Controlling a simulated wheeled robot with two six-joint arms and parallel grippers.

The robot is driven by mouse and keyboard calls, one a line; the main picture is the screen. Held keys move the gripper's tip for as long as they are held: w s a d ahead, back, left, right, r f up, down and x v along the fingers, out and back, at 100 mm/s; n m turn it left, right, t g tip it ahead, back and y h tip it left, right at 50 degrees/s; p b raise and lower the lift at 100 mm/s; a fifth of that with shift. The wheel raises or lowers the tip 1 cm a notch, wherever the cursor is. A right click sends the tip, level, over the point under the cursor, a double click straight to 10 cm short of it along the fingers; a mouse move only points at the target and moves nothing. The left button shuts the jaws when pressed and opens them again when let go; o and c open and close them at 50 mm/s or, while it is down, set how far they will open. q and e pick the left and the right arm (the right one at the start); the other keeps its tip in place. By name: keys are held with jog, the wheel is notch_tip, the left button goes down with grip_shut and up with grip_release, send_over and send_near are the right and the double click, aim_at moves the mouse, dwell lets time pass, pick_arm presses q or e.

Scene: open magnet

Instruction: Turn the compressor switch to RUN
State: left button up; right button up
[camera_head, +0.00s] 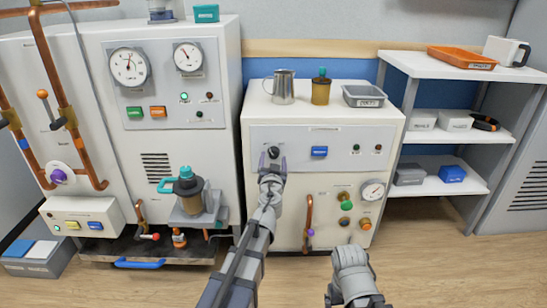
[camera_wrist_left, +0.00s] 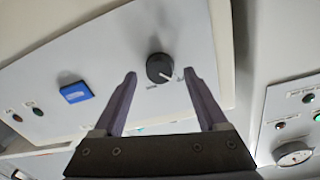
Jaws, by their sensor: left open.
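The compressor switch is a round black knob (camera_head: 273,152) with a light pointer mark on the grey upper panel of the white middle cabinet (camera_head: 262,215). My left gripper (camera_head: 272,163) is in front of it and partly covers its surroundings. In the left wrist view the knob (camera_wrist_left: 159,68) shows between the two spread fingertips of my left gripper (camera_wrist_left: 160,74), with gaps on both sides. The label by the knob is too small to read. My right arm's end (camera_head: 352,262) is low at the front of the cabinet; its fingers cannot be made out.
A blue button (camera_head: 319,152) sits right of the knob. A metal jug (camera_head: 283,88), a brown container (camera_head: 321,90) and a grey tray (camera_head: 364,96) stand on the cabinet top. Copper pipes (camera_head: 307,222) and a green knob (camera_head: 347,204) project below. Open floor lies in front.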

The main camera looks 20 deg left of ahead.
aim_at(274, 153)
pick_arm(q)
jog(key=x, duration=0.2)
jog(key=shift+w+a, duration=0.1)
jog(key=shift+w, duration=0.15)
grip_shut()
dwell(0.4)
